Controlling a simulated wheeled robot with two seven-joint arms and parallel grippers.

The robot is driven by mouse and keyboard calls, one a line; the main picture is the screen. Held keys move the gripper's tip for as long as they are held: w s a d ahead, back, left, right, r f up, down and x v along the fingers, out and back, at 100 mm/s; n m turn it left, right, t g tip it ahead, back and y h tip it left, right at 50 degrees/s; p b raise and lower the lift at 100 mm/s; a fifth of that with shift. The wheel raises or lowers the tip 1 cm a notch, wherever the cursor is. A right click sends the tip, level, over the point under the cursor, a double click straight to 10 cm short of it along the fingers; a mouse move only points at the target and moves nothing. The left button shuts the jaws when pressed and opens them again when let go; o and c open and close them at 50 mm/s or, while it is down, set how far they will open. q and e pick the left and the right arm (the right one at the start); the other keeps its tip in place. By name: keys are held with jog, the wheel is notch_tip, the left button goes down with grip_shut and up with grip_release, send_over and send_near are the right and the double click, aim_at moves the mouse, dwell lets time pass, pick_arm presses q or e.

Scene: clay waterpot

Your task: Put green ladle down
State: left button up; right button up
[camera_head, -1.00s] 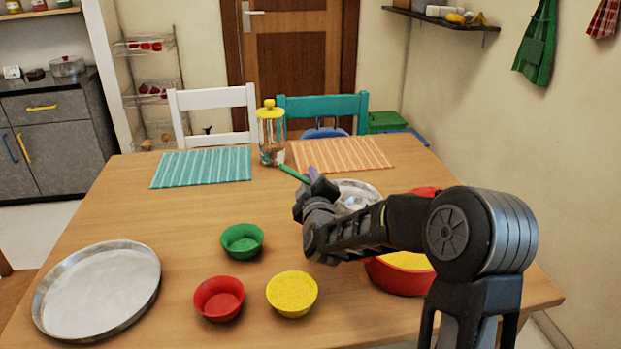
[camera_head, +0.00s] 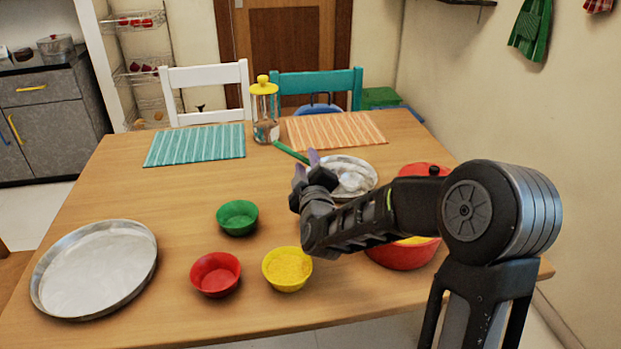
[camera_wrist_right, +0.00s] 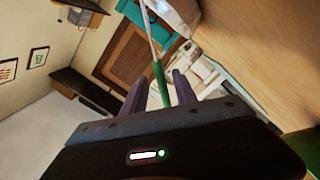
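The green ladle (camera_head: 291,152) shows as a slanted green handle near the jar's base in the head view. In the right wrist view the green handle (camera_wrist_right: 160,85) lies between two purple fingers, with a pale thin length beyond it. My right gripper (camera_head: 306,167) is at the near end of the visible handle, above the table left of the silver plate. The ladle's bowl cannot be made out. My left gripper is out of view.
Beside the gripper are a silver plate (camera_head: 371,176) and a lidded jar (camera_head: 264,112). A red pot (camera_head: 400,256) stands behind my arm. Green (camera_head: 237,218), red (camera_head: 216,275) and yellow (camera_head: 288,269) bowls and a round tray (camera_head: 45,300) stand nearer. The table's middle left is clear.

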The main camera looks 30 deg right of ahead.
jog(key=v, duration=0.7)
jog(key=shift+s, duration=0.1)
dwell(0.4)
